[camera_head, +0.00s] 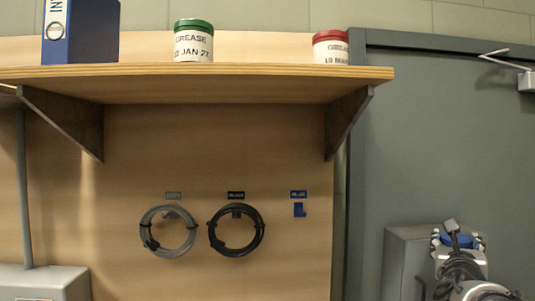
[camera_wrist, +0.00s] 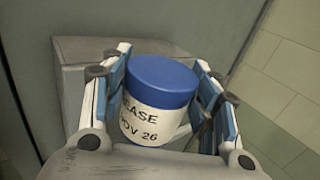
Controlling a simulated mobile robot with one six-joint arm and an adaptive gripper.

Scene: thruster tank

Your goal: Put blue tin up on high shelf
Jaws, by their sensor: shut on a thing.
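The blue tin (camera_wrist: 156,104) has a blue lid and a white body with a label reading "EASE" and "OV 26". My gripper (camera_wrist: 163,92) is shut on it, with a finger on each side, in the wrist view. In the head view my gripper (camera_head: 458,240) is at the lower right, with a bit of the blue lid showing. The high shelf (camera_head: 220,84) is a wooden board on two brackets, up and to the left of my gripper.
A green-lidded grease tin (camera_head: 193,42), a red-lidded tin (camera_head: 331,48) and a blue binder (camera_head: 80,32) stand on the shelf, with free room between them. Cable coils (camera_head: 167,252) hang below. A grey cabinet (camera_head: 400,262) is beside my gripper, before a grey door (camera_head: 440,140).

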